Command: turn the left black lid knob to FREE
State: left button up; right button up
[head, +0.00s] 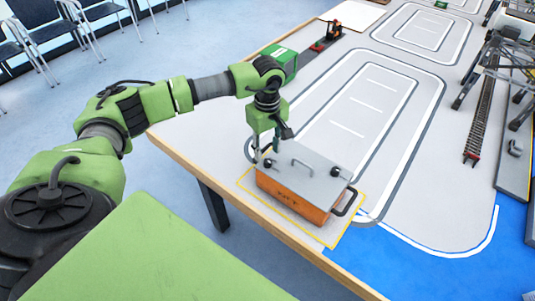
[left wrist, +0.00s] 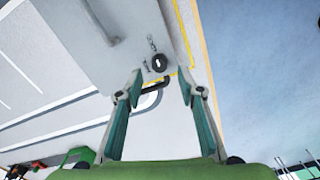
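A grey lid (head: 305,168) with a metal bar handle covers an orange box (head: 290,199) near the table's front edge. The left black knob (head: 268,163) sits at the lid's left end. It also shows in the left wrist view (left wrist: 159,63), with a pale mark on its face and small lettering beside it that I cannot read. My left gripper (head: 264,153) points down just above this knob. In the left wrist view its open fingers (left wrist: 160,76) stand on either side of the knob, apart from it. My right gripper is not in view.
A black side handle (head: 346,202) sticks out at the box's right end. Yellow tape (head: 332,240) outlines its place on the table. A green block (head: 286,62) stands behind my arm, and a crane model (head: 490,75) stands at the right. The marked tabletop behind the box is clear.

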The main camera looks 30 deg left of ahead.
aim_at(268, 161)
pick_arm(q)
jog(key=shift+f+p, duration=0.35)
jog(key=shift+f, duration=1.7)
grip_shut()
